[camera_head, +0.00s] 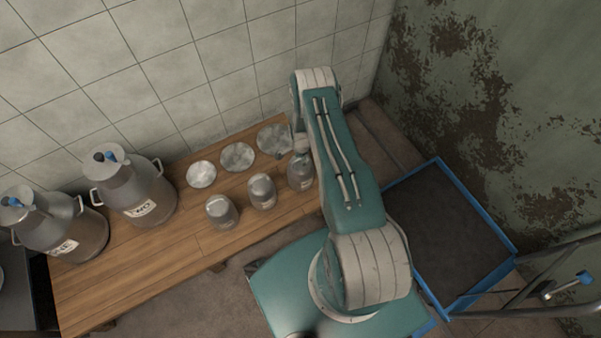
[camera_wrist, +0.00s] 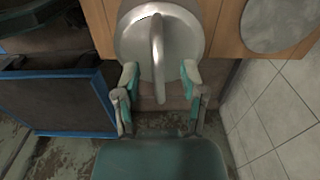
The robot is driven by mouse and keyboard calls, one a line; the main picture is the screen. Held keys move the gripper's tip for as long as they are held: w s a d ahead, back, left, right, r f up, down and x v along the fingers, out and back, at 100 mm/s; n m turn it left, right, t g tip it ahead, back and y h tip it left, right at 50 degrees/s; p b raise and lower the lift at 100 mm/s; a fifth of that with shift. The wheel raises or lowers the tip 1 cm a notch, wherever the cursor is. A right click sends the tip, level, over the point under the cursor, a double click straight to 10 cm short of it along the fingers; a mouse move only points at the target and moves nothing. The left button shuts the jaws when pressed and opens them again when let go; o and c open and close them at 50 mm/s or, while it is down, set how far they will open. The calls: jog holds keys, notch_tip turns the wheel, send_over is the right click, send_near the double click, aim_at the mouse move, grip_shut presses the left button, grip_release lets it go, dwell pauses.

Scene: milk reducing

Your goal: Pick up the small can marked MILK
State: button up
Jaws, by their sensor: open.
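Three small metal cans stand in a row on the wooden table: a left one (camera_head: 221,212), a middle one (camera_head: 262,191) and a right one (camera_head: 300,174). Their labels are too small to read, so I cannot tell which is marked MILK. My gripper is above the right can, partly hidden by my arm in the head view. In the wrist view my gripper (camera_wrist: 159,78) is open, its two fingers apart on either side of a raised handle (camera_wrist: 157,50). The handle belongs to a round metal can (camera_wrist: 132,40) seen from above. I cannot tell whether the fingers touch it.
Three round lids (camera_head: 238,157) lie behind the small cans. Large milk cans marked TWO (camera_head: 143,187) and apparently ONE (camera_head: 62,225) stand on the left of the table (camera_head: 150,272). A tiled wall is behind; a blue-edged cart (camera_head: 450,225) is at right.

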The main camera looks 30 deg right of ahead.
jog(key=shift+c, duration=0.4)
jog(key=shift+w, duration=0.1)
grip_shut()
jog(key=shift+r, duration=0.1)
